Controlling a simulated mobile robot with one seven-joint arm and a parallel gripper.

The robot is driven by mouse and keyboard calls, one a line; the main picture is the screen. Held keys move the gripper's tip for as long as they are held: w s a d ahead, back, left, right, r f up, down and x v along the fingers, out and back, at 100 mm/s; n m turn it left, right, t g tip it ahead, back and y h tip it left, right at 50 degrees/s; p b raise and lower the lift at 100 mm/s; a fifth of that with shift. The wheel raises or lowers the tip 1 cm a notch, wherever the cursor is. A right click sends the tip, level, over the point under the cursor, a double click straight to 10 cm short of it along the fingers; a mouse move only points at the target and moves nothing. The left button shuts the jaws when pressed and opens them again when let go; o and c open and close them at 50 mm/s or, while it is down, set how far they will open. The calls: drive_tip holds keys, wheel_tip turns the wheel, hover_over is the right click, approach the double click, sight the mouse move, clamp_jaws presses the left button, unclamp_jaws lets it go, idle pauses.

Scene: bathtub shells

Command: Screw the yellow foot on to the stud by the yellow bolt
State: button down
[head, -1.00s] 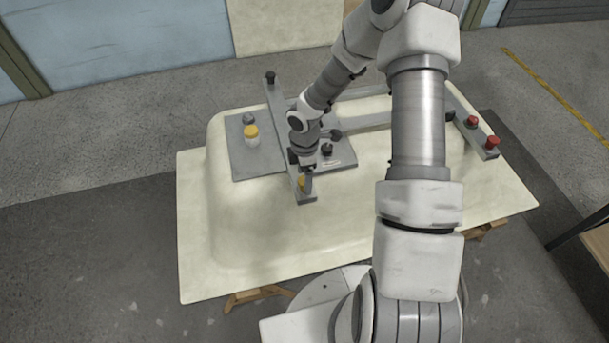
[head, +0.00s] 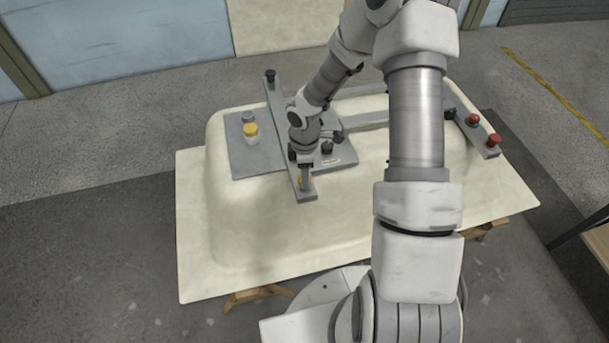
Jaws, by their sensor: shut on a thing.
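My gripper (head: 305,183) points down at the near end of a grey crossbar (head: 307,197) on the upturned cream tub shell (head: 260,230). It is shut on a small yellow piece (head: 301,179), which I take to be the yellow foot. The fingers cover most of this piece. The stud is hidden, and I cannot tell whether the foot touches it or how far it is on. I cannot make out a separate yellow bolt there.
Black knobs (head: 327,147) are close to the wrist. Red-topped feet (head: 493,141) are on the right crossbar. My arm hides the shell's middle.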

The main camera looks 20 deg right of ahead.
drive_tip(key=m+b, duration=0.3)
drive_tip(key=m, duration=0.3)
drive_tip(key=shift+f, duration=0.1)
drive_tip(key=m+b, duration=0.1)
drive_tip(key=m, duration=0.2)
drive_tip(key=shift+m+b, duration=0.3)
drive_tip(key=shift+m, duration=0.7)
drive_tip(key=shift+c, duration=1.4)
unclamp_jaws()
drive_tip(key=shift+c, duration=0.8)
